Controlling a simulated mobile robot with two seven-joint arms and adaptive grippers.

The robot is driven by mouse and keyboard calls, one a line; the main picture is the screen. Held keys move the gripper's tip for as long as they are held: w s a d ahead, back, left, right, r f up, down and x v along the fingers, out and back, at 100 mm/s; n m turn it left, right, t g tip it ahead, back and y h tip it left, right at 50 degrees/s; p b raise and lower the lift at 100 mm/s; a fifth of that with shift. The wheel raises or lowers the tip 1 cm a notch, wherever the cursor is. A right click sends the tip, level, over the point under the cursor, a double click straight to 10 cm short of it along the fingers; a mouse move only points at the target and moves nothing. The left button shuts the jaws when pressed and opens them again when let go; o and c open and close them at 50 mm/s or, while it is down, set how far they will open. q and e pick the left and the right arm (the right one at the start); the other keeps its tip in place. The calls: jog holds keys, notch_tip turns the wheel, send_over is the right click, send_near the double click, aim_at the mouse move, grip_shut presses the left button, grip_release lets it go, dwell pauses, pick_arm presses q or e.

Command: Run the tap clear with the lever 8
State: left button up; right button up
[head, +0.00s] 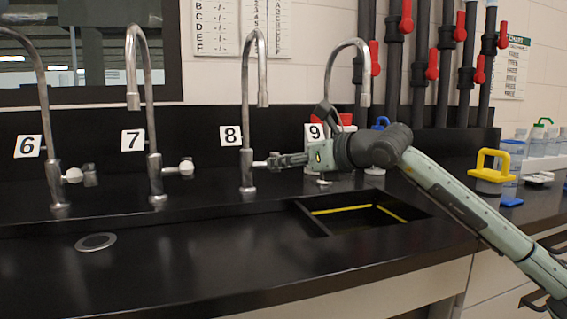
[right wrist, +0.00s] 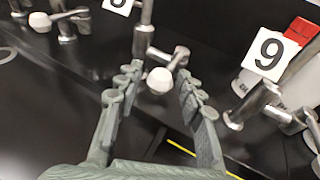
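Tap 8 is a tall chrome gooseneck (head: 246,110) beside a white label reading 8 (head: 231,135). Its short side lever (head: 260,163) sticks out to the right near the base. In the right wrist view the lever's white rounded knob (right wrist: 159,81) appears between my fingertips, with gaps on both sides. My right gripper (head: 281,161) reaches in from the right at the lever's height. Its fingers (right wrist: 157,73) are spread apart and hold nothing. In the head view the gripper hides the knob. No water shows at the spout. My left gripper is out of view.
Taps 7 (head: 154,120) and 6 (head: 47,120) stand to the left with white-knobbed levers. Tap 9 (head: 364,70) stands right, partly behind my right arm. A sink opening (head: 318,222) lies in front, below my arm. The black counter (head: 200,265) is clear at the front left.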

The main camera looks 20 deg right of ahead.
jog(key=shift+w, duration=0.1)
dwell(0.3)
jog(key=shift+w+d, duration=0.45)
jog(key=shift+d, duration=0.55)
jog(key=shift+w+d, duration=0.5)
jog(key=shift+d, duration=0.5)
jog(key=shift+w+d, duration=0.45)
jog(key=shift+d, duration=0.55)
jog(key=shift+a, duration=0.1)
dwell(1.2)
jog(key=s+a, duration=0.1)
jog(key=a, duration=0.1)
jog(key=s+a+b, duration=0.1)
jog(key=a, duration=0.1)
jog(key=s+a, duration=0.1)
jog(key=a, duration=0.1)
jog(key=shift+a+f+b, duration=0.1)
jog(key=shift+a+b, duration=0.15)
jog(key=shift+b, duration=0.15)
jog(key=shift+d, duration=0.45)
jog(key=b+v, duration=0.2)
jog(key=v, duration=0.4)
jog(key=shift+s+r+b, duration=0.25)
jog(key=shift+s+b, duration=0.05)
jog(key=shift+s, duration=0.05)
